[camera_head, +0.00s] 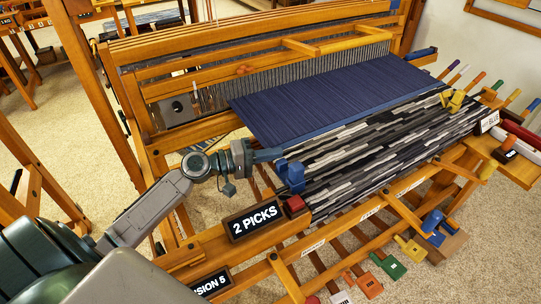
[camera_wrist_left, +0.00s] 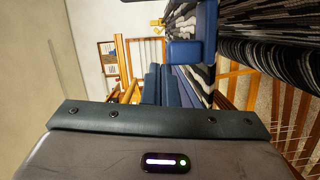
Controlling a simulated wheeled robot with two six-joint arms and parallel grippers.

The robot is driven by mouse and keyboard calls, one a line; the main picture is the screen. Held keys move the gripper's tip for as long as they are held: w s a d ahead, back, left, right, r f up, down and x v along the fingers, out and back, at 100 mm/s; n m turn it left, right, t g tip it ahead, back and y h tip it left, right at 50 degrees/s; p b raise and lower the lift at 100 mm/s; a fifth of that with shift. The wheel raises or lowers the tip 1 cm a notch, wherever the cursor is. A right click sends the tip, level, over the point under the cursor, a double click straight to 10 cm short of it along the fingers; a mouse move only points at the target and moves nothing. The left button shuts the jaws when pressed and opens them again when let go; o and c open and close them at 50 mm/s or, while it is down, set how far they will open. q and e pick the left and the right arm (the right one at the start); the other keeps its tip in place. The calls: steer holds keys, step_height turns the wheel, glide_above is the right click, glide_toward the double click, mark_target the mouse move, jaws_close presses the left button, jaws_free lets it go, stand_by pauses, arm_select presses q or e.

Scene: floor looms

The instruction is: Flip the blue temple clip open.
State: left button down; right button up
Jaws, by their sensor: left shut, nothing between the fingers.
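The blue temple clip (camera_head: 291,176) sits at the left edge of the striped grey, black and white weaving, near its front corner. It looks like a chunky blue block standing up from the cloth edge. I cannot tell how far its flap is turned. My left gripper (camera_head: 268,155) is shut and empty, just behind and left of the clip, with its blue-grey fingers pointing right. Whether they touch the clip is unclear. In the left wrist view, a blue block (camera_wrist_left: 184,52), seemingly the clip, shows beyond the fingers (camera_wrist_left: 158,82). My right gripper is not in view.
The loom's wooden beams surround the cloth. Blue warp (camera_head: 325,100) stretches behind the weaving. A yellow clip (camera_head: 456,101) is at the weaving's far right. A "2 PICKS" sign (camera_head: 252,220) and a red block (camera_head: 295,204) stand in front of the blue clip. Coloured tags hang along the front right.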

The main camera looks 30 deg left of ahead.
mark_target(276, 171)
arm_select(q)
steer(key=shift+s+d+r+m, duration=0.15)
steer(key=shift+r+m, duration=0.15)
steer(key=shift+m, duration=0.2)
steer(key=shift+s+d+r+m+y, duration=0.3)
steer(key=shift+d+r+m, duration=0.25)
steer(key=shift+m, duration=0.35)
steer(key=shift+s+d+r+m+y, duration=0.25)
steer(key=shift+d+r+m, duration=0.2)
steer(key=shift+m, duration=0.45)
steer(key=shift+s+d+r+m+y+p, duration=0.2)
steer(key=shift+d+r+m+y+p, duration=0.1)
steer(key=shift+m, duration=0.2)
steer(key=shift+d, duration=0.15)
steer(key=shift+s+d+r, duration=0.1)
steer(key=shift+s+d, duration=0.05)
